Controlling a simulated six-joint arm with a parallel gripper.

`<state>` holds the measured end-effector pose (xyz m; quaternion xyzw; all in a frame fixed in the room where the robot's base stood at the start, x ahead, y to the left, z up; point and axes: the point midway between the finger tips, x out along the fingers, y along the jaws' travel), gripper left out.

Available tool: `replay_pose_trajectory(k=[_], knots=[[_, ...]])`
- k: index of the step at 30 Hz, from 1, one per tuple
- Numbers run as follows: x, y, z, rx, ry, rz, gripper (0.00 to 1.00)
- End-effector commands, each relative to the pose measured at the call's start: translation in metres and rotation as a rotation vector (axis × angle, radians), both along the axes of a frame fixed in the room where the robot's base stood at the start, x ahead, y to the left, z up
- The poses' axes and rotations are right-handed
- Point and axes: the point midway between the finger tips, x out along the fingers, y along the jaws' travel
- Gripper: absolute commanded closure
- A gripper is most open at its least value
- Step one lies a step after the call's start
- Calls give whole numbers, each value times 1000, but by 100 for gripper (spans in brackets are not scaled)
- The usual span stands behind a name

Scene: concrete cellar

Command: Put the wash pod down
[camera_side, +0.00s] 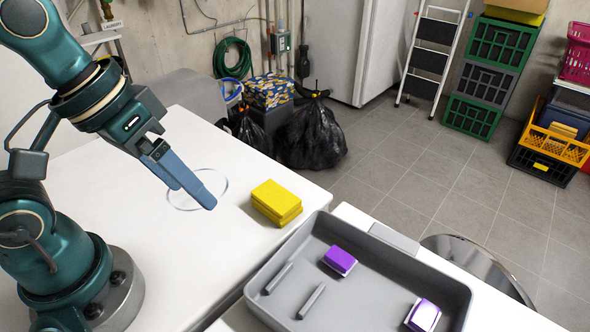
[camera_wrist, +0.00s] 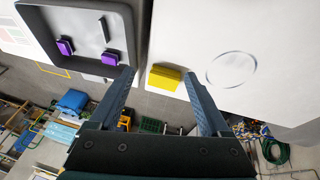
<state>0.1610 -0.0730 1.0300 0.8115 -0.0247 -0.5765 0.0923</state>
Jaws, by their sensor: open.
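Two purple-and-white blocks, which look like wash pods, lie apart in the grey tray (camera_side: 262,268): one pod (camera_side: 340,260) near its middle, the other pod (camera_side: 423,315) at its near right. Both pods (camera_wrist: 65,46) (camera_wrist: 110,58) also show at upper left in the wrist view. My gripper (camera_side: 197,196) is open and empty above the white table, left of the tray. In the wrist view its fingers (camera_wrist: 160,73) are spread, with nothing gripped between them. A thin ring outline (camera_side: 172,203) marks the table below and behind my gripper; it also shows in the wrist view (camera_wrist: 254,69).
A yellow block (camera_side: 276,198) lies at the table's right edge, between the ring and the tray. Two low grey dividers stand inside the tray. A gap separates the white table (camera_side: 130,195) from the tray's surface. Black bags (camera_side: 312,135) and crates stand on the floor behind.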

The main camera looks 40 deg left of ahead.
Motion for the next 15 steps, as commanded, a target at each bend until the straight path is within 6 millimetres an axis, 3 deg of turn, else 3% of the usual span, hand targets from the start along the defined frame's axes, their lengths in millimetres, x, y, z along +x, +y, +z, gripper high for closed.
replay_pose_trajectory(k=[6,15], knots=[[-3,29,6,164,-144,-47,19],[-3,33,6,186,-157,-53,19]])
